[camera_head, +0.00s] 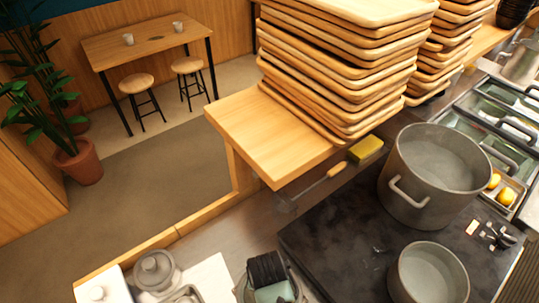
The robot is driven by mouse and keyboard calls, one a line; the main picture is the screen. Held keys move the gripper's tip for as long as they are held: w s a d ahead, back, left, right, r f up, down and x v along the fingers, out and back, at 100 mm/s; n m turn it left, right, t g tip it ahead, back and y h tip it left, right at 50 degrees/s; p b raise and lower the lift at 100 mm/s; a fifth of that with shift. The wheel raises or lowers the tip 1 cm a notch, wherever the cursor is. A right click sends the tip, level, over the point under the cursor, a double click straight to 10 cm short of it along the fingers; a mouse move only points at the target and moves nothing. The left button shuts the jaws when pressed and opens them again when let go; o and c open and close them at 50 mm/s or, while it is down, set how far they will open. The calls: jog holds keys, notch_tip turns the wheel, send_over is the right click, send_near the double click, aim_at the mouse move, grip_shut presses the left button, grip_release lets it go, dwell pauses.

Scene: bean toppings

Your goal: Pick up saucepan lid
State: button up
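A round grey lid with a raised knob (154,267) is at the lower left in the head view, on or beside a pale counter surface. I cannot tell whether it lies flat or covers a pan. A large grey pot (408,196) and a smaller grey pan (404,272) stand without lids on the dark stove top. My gripper is not in view.
The dark stove top (335,240) is partly bare left of the pots. Tall stacks of wooden trays (335,85) stand on a wooden shelf (265,140). A yellow sponge (366,149) lies near the shelf edge. Dark ribbed items (267,269) sit right of the grey lid.

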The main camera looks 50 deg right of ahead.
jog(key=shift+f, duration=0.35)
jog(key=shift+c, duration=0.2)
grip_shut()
